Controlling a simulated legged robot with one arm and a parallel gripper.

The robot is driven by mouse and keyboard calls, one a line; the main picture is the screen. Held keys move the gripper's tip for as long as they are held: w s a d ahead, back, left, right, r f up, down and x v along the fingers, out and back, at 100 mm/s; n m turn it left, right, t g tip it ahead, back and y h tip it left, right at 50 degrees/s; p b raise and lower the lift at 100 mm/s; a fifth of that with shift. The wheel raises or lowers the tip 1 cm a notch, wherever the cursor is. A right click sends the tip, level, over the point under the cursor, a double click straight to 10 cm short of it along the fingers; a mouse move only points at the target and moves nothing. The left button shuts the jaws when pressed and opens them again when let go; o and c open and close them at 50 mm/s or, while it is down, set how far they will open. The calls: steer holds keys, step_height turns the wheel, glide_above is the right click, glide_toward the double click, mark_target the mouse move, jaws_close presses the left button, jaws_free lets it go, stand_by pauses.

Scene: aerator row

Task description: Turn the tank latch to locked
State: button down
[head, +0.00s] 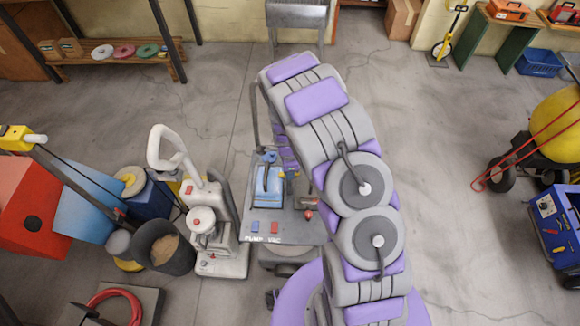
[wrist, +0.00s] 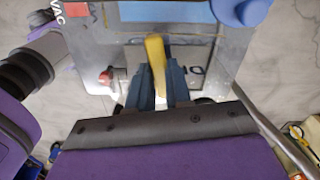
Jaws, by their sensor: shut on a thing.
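The yellow latch handle (wrist: 155,52) stands in the middle of the wrist view, just below the blue tank panel (wrist: 165,11). My gripper (wrist: 157,78) has its two dark blue fingers around the lower part of the handle, shut on it. The handle points up the picture, slightly tilted. In the head view the blue tank (head: 267,190) sits on the grey machine (head: 268,226) labelled PUMP and VAC, and my arm hides most of the latch area. My fingers hide the handle's base; I cannot read its lock position.
A red knob (wrist: 106,77) sits left of my fingers and a blue round part (wrist: 240,11) is at the upper right. A grey-white upright machine (head: 212,225) stands close to the left. Open floor (head: 440,180) lies to the right of my arm.

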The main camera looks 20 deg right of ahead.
steer(key=shift+m+p, duration=0.5)
steer(key=shift+m, duration=0.6)
steer(key=shift+w+a, duration=0.1)
steer(key=c, duration=1.5)
jaws_free()
steer(key=o, duration=0.5)
steer(key=shift+a, duration=0.2)
steer(key=shift+c, duration=0.2)
steer(key=shift+d, duration=0.1)
